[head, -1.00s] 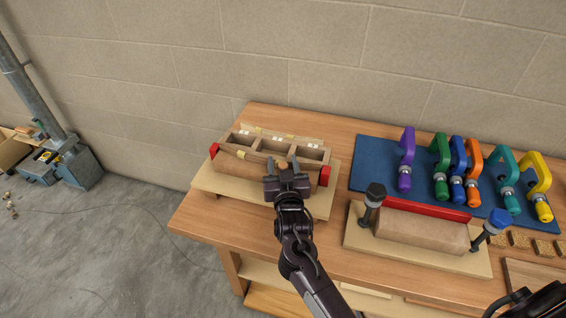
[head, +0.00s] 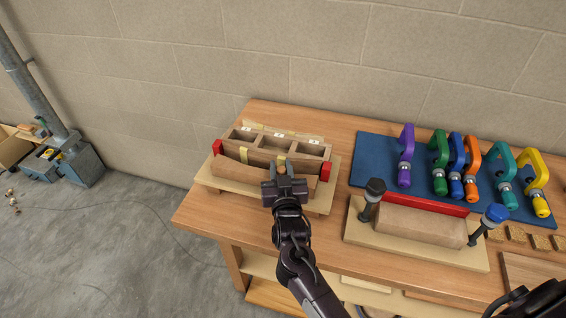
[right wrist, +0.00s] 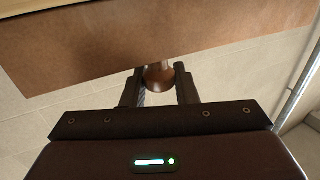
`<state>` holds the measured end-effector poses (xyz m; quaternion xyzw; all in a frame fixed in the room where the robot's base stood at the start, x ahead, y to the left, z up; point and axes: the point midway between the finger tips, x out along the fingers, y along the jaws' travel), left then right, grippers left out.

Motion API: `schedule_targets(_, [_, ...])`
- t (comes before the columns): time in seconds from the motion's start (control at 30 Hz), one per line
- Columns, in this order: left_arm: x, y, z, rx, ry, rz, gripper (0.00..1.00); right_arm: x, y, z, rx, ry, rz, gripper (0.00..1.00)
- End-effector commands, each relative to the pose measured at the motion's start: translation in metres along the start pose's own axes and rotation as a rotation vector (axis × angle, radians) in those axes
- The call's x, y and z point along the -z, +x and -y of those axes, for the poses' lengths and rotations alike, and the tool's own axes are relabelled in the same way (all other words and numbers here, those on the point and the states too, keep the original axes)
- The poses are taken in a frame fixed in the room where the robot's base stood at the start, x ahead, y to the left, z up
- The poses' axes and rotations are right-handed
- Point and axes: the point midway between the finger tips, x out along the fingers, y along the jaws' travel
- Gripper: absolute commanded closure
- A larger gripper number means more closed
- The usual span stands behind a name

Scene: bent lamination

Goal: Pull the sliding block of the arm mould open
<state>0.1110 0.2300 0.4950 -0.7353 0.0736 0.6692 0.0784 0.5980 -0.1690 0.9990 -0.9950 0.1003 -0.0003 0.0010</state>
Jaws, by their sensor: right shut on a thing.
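The arm mould (head: 230,180) stands on a pale baseboard at the left of the bench. It is a brown wooden body with open compartments on top and red end pieces. Its brown front face also fills the upper part of the right wrist view (right wrist: 150,40). A round brown knob (right wrist: 160,77) sticks out from that face. My right gripper (right wrist: 160,90) is shut on the knob, with one dark finger on each side. In the head view my right gripper (head: 281,172) is at the mould's front and hides part of it. My left gripper is not in view.
To the right, another wooden form (head: 420,224) with a red strip and two upright clamps stands on its own board. Behind it, a blue mat (head: 375,160) holds several coloured clamps. Bare bench top shows between the boards. A block wall stands behind the bench.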

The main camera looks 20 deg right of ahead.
Motion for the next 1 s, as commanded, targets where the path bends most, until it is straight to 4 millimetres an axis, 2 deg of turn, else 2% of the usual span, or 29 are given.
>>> schedule_targets(0.27, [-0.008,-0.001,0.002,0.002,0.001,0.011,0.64,-0.001,-0.002,0.001,0.001,-0.001,0.003,1.00])
schedule_targets(0.3, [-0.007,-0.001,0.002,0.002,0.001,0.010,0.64,-0.001,-0.002,0.001,0.001,-0.001,0.003,0.70])
schedule_targets(0.43, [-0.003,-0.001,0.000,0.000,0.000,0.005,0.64,-0.001,-0.002,0.001,0.000,-0.001,0.003,0.54])
schedule_targets(0.77, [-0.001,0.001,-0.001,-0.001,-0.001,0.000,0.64,-0.002,-0.006,0.001,0.000,-0.001,0.003,0.54])
schedule_targets(1.0, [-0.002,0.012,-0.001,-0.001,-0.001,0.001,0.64,-0.005,-0.043,0.001,0.000,-0.001,0.005,0.54])
